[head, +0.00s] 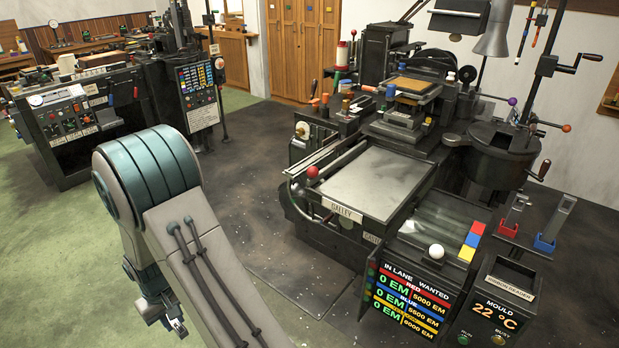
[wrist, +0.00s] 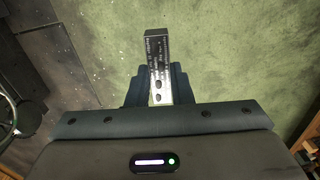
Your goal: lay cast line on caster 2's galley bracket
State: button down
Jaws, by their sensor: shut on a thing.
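My gripper (wrist: 158,88) is shut on a slim silver-grey metal bar with small lettering, the cast line (wrist: 159,60). The bar sticks out beyond the dark fingers, over green floor in the wrist view. In the head view my gripper (head: 176,326) hangs low at the bottom left, partly behind my arm. The nearer casting machine, at right, has a flat grey tray (head: 372,180) with a front plate reading GALLEY (head: 345,211). My gripper is well left of this tray and apart from it. I cannot tell which machine is caster 2.
Another dark machine (head: 85,120) stands at the back left. A red ball knob (head: 312,171) stands at the galley's left corner. A lane display (head: 410,300), a mould panel (head: 492,315) and red and blue holders (head: 545,243) stand at right. Floor between the machines is clear.

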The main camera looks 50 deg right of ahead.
aim_at(377, 180)
jog(key=u, duration=0.15)
jog(key=i, duration=0.95)
jog(key=z, duration=1.9)
